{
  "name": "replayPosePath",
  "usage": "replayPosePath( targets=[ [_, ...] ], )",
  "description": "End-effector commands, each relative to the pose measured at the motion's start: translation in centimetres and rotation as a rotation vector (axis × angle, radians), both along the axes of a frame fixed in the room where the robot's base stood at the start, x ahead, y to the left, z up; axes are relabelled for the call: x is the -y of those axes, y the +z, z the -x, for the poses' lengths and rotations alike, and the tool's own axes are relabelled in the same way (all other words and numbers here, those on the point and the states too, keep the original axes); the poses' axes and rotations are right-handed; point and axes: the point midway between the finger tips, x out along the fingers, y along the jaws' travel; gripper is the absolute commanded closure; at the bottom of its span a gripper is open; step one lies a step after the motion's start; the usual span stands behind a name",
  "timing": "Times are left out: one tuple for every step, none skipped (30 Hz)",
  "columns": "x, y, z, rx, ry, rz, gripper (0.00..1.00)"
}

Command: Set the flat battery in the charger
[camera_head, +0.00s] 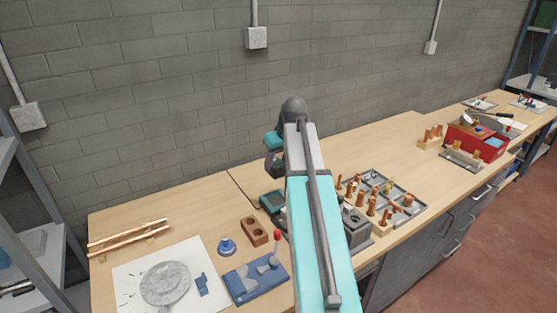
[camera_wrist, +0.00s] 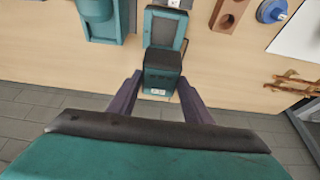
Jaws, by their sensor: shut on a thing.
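My gripper (camera_wrist: 161,78) is shut on a dark block with a teal lower part and small pale marks, which looks like the flat battery (camera_wrist: 163,68). In the wrist view it sits between the two dark fingers. Just beyond it is a teal-rimmed, dark-topped unit, seemingly the charger (camera_wrist: 166,26); it also shows on the bench in the head view (camera_head: 271,200), partly behind my arm. My gripper (camera_head: 274,168) is above the bench near the wall side in that view, and the battery is hard to make out there. Whether battery and charger touch, I cannot tell.
Copper pipes (camera_head: 130,236) lie farther left. A tray of copper fittings (camera_head: 411,208) is to the right. The wall is close behind.

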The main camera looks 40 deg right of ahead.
Motion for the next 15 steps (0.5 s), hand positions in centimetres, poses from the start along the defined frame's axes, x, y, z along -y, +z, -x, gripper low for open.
replayPosePath(
  targets=[
    [0.0, -0.2, 0.0, 0.001, 0.000, 0.000, 0.88],
    [0.0, -0.3, 0.0, 0.001, 0.000, 0.000, 0.88],
    [0.0, -0.4, 0.0, 0.001, 0.000, 0.000, 0.88],
    [0.0, -0.5, 0.0, 0.002, 0.000, 0.000, 0.88],
    [0.0, -0.6, 0.0, 0.002, 0.000, 0.000, 0.88],
    [0.0, -0.7, 0.0, 0.002, 0.000, 0.000, 0.88],
    [0.0, -0.8, 0.0, 0.002, 0.000, 0.000, 0.88],
    [0.0, -0.9, 0.0, 0.002, 0.000, 0.001, 0.88],
    [0.0, -1.1, 0.0, 0.002, 0.000, 0.000, 0.88],
    [0.0, -1.2, 0.0, 0.002, 0.000, 0.001, 0.88],
    [0.0, -1.3, 0.0, 0.002, 0.000, 0.001, 0.88],
    [0.0, -1.4, 0.0, 0.002, 0.000, 0.001, 0.88],
    [0.0, -1.5, 0.0, 0.001, 0.000, 0.000, 0.88],
    [0.0, -1.6, 0.0, 0.001, 0.000, 0.000, 0.88],
    [0.0, -1.7, 0.0, 0.001, 0.000, 0.000, 0.88]
  ],
)
